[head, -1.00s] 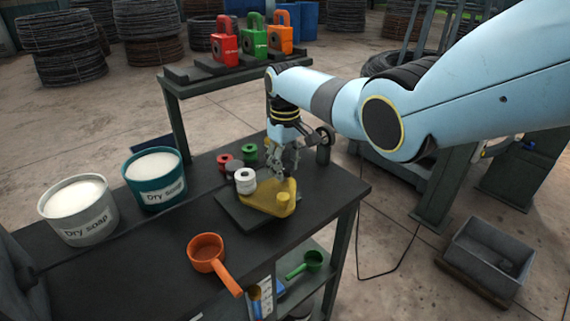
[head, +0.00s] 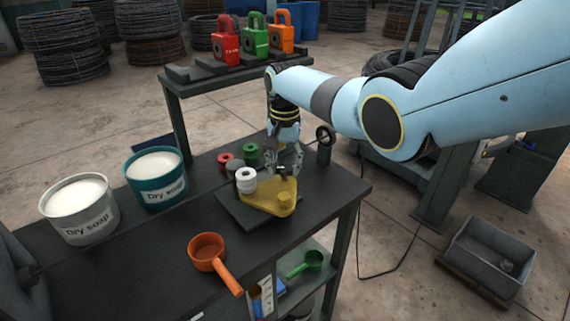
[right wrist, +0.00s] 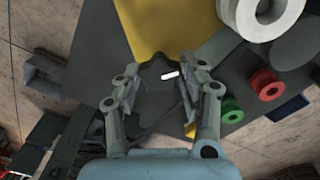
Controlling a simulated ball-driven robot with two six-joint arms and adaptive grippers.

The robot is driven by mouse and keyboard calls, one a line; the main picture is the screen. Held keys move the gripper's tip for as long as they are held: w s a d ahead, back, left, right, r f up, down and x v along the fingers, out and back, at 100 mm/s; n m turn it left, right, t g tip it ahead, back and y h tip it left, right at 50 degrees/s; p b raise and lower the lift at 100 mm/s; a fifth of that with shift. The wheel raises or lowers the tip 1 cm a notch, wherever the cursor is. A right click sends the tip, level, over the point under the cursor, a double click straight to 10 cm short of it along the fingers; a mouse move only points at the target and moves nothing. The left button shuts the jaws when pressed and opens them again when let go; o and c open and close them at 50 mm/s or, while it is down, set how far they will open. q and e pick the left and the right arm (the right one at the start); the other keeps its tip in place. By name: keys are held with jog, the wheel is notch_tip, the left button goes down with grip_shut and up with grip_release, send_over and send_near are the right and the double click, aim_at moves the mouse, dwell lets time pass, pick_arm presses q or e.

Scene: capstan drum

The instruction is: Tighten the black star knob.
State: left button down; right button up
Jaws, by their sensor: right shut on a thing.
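The black star knob (right wrist: 158,76) sits between the two fingers of my right gripper (right wrist: 160,82) in the right wrist view, with a small white mark on it. The fingers close on it from both sides. In the head view, my right gripper (head: 284,170) points down over the yellow plate (head: 262,202), and its fingers largely hide the knob. The yellow plate also shows in the right wrist view (right wrist: 165,25). My left gripper is in neither view.
Red (head: 225,160) and green rollers (head: 250,153) stand behind. Two dry soap tubs (head: 80,212) and an orange scoop (head: 207,252) are on the bench. The bench front right is clear.

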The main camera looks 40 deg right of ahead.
aim_at(284, 167)
jog(key=m, duration=0.5)
jog(key=shift+w+m, duration=0.1)
jog(key=shift+m, duration=0.2)
jog(key=m, duration=0.5)
jog(key=shift+m, duration=0.3)
jog(key=o, duration=1.2)
jog(key=shift+c, duration=0.2)
notch_tip(284, 167, up, 12)
